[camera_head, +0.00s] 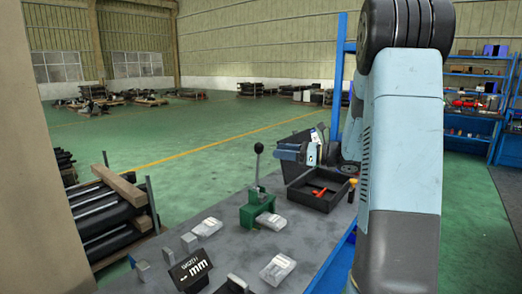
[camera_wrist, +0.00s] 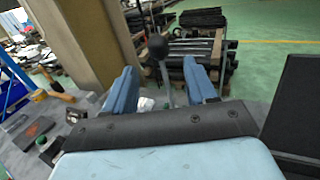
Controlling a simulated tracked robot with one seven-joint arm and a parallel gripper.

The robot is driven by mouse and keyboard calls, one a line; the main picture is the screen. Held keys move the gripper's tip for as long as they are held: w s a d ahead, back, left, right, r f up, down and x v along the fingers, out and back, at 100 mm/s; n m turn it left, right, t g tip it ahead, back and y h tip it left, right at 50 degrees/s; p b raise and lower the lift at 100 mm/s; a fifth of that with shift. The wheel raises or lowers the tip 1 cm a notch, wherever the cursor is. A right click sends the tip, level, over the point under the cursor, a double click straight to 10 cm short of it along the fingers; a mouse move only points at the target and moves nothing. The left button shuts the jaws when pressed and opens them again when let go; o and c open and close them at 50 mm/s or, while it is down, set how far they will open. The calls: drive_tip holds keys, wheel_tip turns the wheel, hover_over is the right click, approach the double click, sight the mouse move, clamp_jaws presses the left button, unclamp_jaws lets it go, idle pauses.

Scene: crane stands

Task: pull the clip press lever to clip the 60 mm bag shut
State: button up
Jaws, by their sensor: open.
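The clip press (camera_head: 256,208) is a green block on the grey bench. Its lever (camera_head: 257,168) stands nearly upright with a black ball knob (camera_head: 258,147). A pale bag (camera_head: 271,221) lies at the right of the press's base; I cannot read its size. My gripper (camera_head: 308,154) is open and empty, to the right of the lever in the head view. In the wrist view my gripper's blue fingers (camera_wrist: 163,88) stand apart, with the knob (camera_wrist: 158,46) and lever showing between and beyond them. The press's base is mostly hidden there by my gripper.
Other pale bags (camera_head: 208,227) and (camera_head: 278,269) lie on the bench (camera_head: 235,245). A black sign (camera_head: 190,272) reading "WIDTH – mm" stands at the front. A black tray (camera_head: 318,190) with red-handled tools sits at the right, below my gripper. Grey blocks stand at the left edge.

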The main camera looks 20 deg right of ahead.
sight(259, 149)
drive_tip(key=x, duration=0.8)
drive_tip(key=shift+w+a, duration=0.1)
drive_tip(key=shift+a, duration=0.15)
